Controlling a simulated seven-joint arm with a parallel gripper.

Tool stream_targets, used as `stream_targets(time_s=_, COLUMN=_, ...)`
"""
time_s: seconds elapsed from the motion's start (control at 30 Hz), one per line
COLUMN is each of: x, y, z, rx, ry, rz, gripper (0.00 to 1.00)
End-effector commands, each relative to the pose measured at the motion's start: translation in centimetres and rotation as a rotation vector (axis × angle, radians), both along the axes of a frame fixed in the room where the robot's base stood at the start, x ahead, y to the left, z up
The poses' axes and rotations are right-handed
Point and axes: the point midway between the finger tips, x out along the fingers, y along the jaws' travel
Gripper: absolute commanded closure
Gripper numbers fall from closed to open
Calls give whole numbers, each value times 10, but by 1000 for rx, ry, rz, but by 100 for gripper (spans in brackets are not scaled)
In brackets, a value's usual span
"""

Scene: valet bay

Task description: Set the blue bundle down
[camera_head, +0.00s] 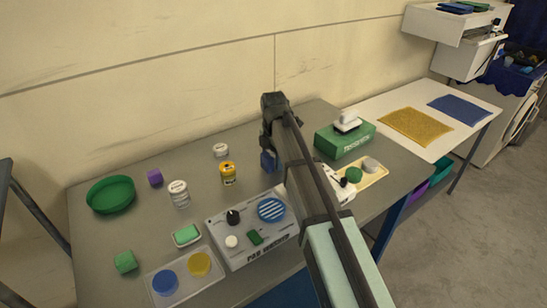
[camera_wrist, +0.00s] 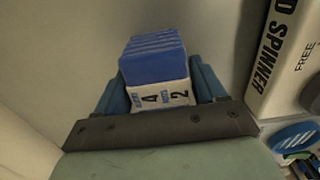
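The blue bundle (camera_wrist: 155,58) is a stack of blue folded layers with a white printed label on its near face. It sits between the two blue fingers of my gripper (camera_wrist: 157,85) in the wrist view, with a finger against each side. In the head view, a small part of the blue bundle (camera_head: 268,162) shows below the wrist, behind the pad spinner box. My arm hides the rest and much of the gripper. I cannot tell whether its underside touches the grey table (camera_head: 130,225).
The pad spinner box (camera_head: 240,262) stands close by, also at the right in the wrist view (camera_wrist: 285,50). A yellow tin (camera_head: 228,173), white jars (camera_head: 179,194) and a green bowl (camera_head: 111,195) stand left. A green box (camera_head: 345,140) stands right.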

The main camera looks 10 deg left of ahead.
Motion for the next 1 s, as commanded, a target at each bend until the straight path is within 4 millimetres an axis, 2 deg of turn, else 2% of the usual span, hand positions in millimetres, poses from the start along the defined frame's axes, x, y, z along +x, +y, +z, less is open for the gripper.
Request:
stream_targets(time_s=0.03, x=0, y=0, z=0, rx=0, ry=0, rz=0, gripper=25)
stream_targets(time_s=0.17, x=0, y=0, z=0, rx=0, ry=0, rz=0, gripper=15)
stream_targets(time_s=0.4, x=0, y=0, z=1, rx=0, ry=0, rz=0, gripper=15)
stream_targets(time_s=0.53, x=1, y=0, z=8, rx=1, ry=-1, rz=0, gripper=15)
stream_targets(time_s=0.67, x=1, y=1, z=25, rx=1, ry=-2, rz=0, gripper=15)
stream_targets(time_s=1.0, x=1, y=1, z=86, rx=1, ry=-2, rz=0, gripper=15)
